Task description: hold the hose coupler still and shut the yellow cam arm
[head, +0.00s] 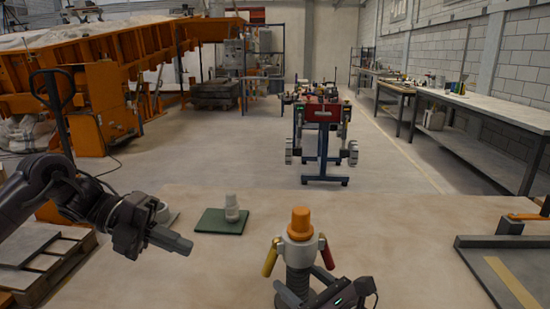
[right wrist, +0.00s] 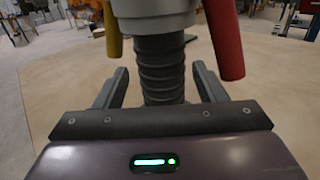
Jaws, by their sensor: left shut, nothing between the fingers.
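The hose coupler (head: 300,250) stands upright on the table, a pale body with an orange plug (head: 301,221) on top and a dark ribbed hose (right wrist: 161,68) below. The yellow cam arm (head: 270,257) hangs down and slightly outward on its left; the red cam arm (head: 326,254) hangs on its right. Both arms show in the right wrist view, yellow (right wrist: 112,32) and red (right wrist: 226,42). My right gripper (right wrist: 160,82) is open, its fingers on either side of the hose with gaps showing. My left gripper (head: 186,244) is shut and empty, left of the coupler and apart from it.
A pale fitting (head: 232,208) stands on a green mat (head: 212,222) behind my left gripper. A dark-framed tray (head: 490,242) lies at the right. The table between coupler and tray is clear.

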